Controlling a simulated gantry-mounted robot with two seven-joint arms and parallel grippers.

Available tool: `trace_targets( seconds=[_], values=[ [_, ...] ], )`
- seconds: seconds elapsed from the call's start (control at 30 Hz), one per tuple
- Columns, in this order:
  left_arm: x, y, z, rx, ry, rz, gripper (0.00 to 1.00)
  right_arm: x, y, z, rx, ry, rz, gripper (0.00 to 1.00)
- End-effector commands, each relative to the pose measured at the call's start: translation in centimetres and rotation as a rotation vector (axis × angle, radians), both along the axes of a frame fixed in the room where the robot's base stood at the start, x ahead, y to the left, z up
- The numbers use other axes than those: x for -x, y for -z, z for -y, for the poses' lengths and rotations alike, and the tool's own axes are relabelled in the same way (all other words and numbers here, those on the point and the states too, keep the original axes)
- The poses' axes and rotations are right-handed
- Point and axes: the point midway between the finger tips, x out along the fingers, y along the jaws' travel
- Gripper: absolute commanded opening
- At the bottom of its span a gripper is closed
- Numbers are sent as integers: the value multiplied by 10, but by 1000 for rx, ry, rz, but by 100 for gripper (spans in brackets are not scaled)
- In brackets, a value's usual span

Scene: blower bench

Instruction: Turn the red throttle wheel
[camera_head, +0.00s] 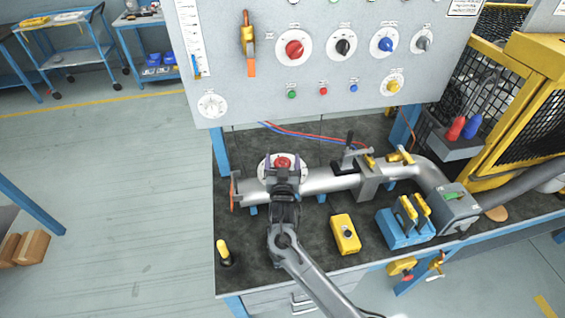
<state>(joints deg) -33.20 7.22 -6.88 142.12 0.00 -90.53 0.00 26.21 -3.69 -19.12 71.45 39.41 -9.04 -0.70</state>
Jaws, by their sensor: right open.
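The red throttle wheel (283,161) sits on a round white disc at the left part of the silver pipe (325,181). My right gripper (283,171) reaches over the pipe from the front. Its two fingers are apart, one to the left and one to the right of the red wheel as seen from here. I cannot tell whether they touch it. The gripper body hides the near part of the wheel and disc. My left gripper is not in view.
A grey panel (230,95) with a red knob (294,48) and other knobs stands behind the dark bench (300,245). A yellow box (345,233), a blue holder (405,232) and a yellow-handled tool (222,248) stand near the front. A black-handled clamp (349,140) is right of the wheel.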

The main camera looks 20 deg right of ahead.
Motion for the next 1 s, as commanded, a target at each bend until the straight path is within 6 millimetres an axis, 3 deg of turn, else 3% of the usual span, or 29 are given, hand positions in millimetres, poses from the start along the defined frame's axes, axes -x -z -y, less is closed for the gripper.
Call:
trace_targets(
  seconds=[0.2,0.53,1.0],
  values=[
    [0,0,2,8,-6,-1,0,0,0,0,0,0,0,81],
    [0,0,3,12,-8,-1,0,0,0,0,0,0,0,33],
    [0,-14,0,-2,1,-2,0,1,-3,2,2,-122,-1,33]
  ],
)
